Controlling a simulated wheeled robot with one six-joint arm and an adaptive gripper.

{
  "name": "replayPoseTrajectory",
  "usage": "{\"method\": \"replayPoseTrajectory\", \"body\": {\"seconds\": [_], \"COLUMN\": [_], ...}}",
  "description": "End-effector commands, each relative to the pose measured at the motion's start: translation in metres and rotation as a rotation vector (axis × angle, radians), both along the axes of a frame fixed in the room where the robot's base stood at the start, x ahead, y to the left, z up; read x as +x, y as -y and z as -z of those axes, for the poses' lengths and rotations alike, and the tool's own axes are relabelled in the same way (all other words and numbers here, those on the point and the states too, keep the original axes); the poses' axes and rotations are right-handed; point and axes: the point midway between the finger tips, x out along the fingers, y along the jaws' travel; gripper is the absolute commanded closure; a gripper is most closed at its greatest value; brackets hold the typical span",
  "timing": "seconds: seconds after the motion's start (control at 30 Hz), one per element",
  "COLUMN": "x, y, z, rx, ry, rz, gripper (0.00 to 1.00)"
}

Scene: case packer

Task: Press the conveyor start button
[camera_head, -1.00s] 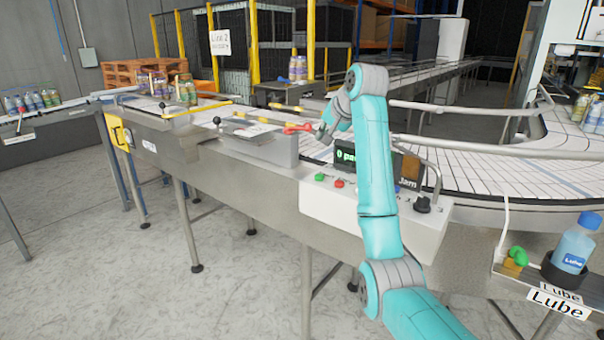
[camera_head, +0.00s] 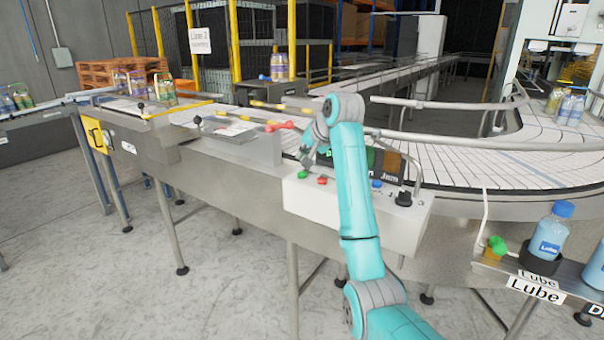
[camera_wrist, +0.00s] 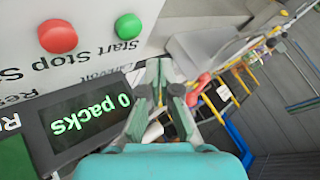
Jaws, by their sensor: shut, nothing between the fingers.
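The green start button (camera_head: 303,174) is at the left end of the white control panel (camera_head: 330,206), beside the red stop button (camera_head: 322,181). In the wrist view the green button (camera_wrist: 128,26) is at the top, left of my fingertips, with the red button (camera_wrist: 58,36) further left. Upside-down "Start Stop" lettering lies below them. My gripper (camera_wrist: 160,68) is shut and empty, and looks apart from the green button. In the head view my gripper (camera_head: 307,157) is just above the green button, partly hidden by my wrist.
A display reading "0 packs" (camera_wrist: 90,115) stands close beside my fingers. A blue button (camera_head: 376,184) and a black knob (camera_head: 404,198) are further right on the panel. A guide rail (camera_head: 450,138) runs behind. A lube bottle (camera_head: 551,235) stands at the right.

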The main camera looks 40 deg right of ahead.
Motion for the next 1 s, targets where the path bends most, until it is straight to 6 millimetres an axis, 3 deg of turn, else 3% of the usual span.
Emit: {"method": "replayPoseTrajectory", "body": {"seconds": [0.3,1.0], "x": [0.0,0.0], "y": [0.0,0.0], "z": [0.022,0.024], "rx": [0.0,0.0], "ry": [0.0,0.0], "rz": [0.0,0.0], "gripper": [1.0,1.0]}}
